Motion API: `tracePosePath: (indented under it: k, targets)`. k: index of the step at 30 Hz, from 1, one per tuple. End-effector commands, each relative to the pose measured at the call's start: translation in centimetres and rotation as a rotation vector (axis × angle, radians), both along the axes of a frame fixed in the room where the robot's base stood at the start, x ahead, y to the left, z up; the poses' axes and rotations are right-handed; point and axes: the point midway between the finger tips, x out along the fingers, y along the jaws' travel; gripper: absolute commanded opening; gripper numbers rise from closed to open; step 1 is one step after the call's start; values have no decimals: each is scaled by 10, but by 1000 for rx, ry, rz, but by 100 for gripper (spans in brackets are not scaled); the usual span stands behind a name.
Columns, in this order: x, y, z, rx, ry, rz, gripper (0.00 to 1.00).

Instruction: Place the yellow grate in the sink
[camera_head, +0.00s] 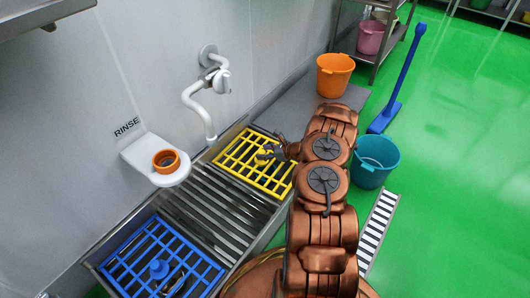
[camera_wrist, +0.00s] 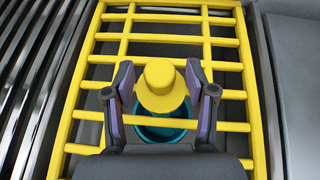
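The yellow grate (camera_head: 235,178) is at the right end of the long metal sink (camera_head: 184,228), level or nearly so. Whether it rests on the sink or hangs just above it is hard to tell. In the wrist view the grate (camera_wrist: 175,39) fills most of the picture, with its round yellow knob (camera_wrist: 161,88) in the middle. My gripper (camera_wrist: 161,80) has one finger on each side of the knob, close against it. In the head view my gripper (camera_head: 268,152) is over the grate's middle and my arm covers its right side.
A blue grate (camera_head: 137,252) lies at the sink's near left end, beyond metal slats (camera_head: 205,200). A white tap (camera_head: 200,105) and a shelf with an orange ring (camera_head: 166,161) are on the wall. Orange (camera_head: 334,76) and teal (camera_head: 374,160) buckets stand to the right.

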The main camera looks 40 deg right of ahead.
Motion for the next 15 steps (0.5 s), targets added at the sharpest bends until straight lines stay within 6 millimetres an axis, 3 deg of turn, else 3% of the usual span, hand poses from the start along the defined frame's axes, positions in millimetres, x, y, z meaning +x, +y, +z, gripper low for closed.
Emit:
tracePosePath:
  k: [11,15]
  targets:
    - [0,0,4,0,1,0,59]
    - [-12,-7,13,0,0,-2,59]
